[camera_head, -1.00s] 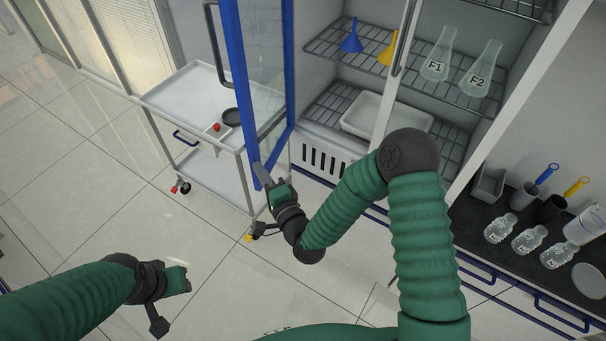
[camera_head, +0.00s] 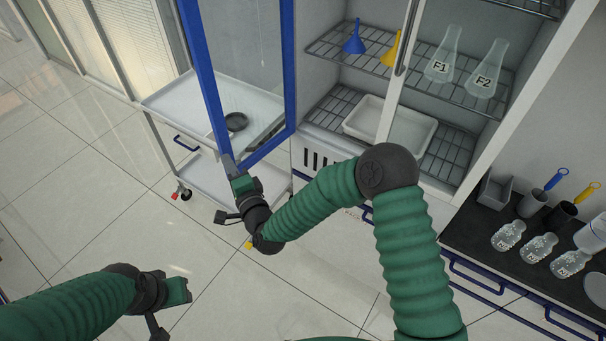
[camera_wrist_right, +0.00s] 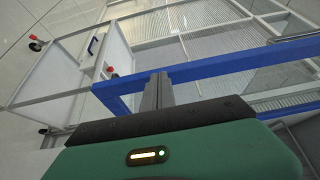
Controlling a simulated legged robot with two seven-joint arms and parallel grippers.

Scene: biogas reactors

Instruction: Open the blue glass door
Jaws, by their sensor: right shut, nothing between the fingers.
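The blue-framed glass door (camera_head: 205,85) stands swung out from the cabinet, its free edge to the left and its right post near the cabinet opening. Its blue frame also crosses the right wrist view (camera_wrist_right: 225,66). My right gripper (camera_head: 229,165) is at the lower free corner of the door, its closed fingers against or very near the frame; contact is unclear. In the right wrist view the fingers (camera_wrist_right: 158,90) are together with nothing between them, beside the blue bar. My left gripper (camera_head: 183,289) hangs low over the floor, away from the door; its fingers are not clear.
Cabinet shelves hold a blue funnel (camera_head: 354,42), a yellow funnel (camera_head: 390,52), flasks (camera_head: 440,66) and a white tray (camera_head: 408,130). A dark counter (camera_head: 480,220) with bottles is at right.

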